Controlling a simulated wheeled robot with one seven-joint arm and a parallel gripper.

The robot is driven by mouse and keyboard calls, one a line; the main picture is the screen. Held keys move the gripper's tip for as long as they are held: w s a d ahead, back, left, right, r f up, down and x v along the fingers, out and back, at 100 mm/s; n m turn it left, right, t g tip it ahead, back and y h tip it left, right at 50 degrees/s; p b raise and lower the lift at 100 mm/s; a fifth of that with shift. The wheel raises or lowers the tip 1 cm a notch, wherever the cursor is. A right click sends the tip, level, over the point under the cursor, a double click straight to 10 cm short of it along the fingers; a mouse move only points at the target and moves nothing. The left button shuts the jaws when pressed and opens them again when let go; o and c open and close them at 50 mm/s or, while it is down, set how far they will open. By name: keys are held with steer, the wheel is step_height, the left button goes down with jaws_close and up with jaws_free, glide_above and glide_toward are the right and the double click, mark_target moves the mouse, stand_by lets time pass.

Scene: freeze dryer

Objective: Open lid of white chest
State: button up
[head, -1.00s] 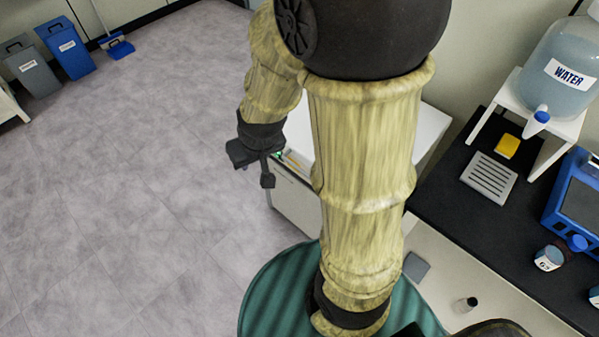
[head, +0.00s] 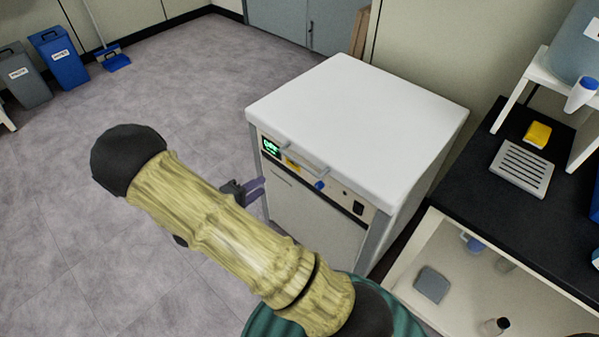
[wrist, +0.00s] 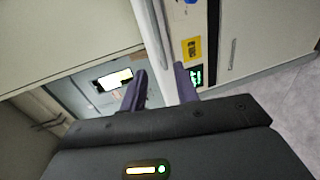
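The white chest (head: 345,135) stands on the floor in the middle of the head view, and its flat white lid looks shut. A grey bar handle (head: 300,162) is on the upper front, beside a green display (head: 270,146) and a blue knob. My gripper (head: 260,187) is left of the chest front and below the handle's height in the picture, partly hidden by my arm. In the wrist view my gripper's purple fingers (wrist: 160,86) are apart with nothing between them. The chest's front panel (wrist: 222,45) with a yellow label lies beyond them, at an angle.
A black counter (head: 475,215) with a water container (head: 580,45) on a white stand is close to the chest's right. Bins (head: 62,52) and a blue dustpan (head: 117,57) stand at the far left. The floor left of the chest is clear.

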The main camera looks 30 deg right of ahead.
mark_target(300, 163)
steer(key=shift+s, duration=0.2)
steer(key=shift+d, duration=0.1)
steer(key=b+x, duration=0.2)
steer(key=x, duration=1.5)
steer(key=shift+d, duration=0.2)
steer(key=shift+s, duration=0.1)
jaws_close()
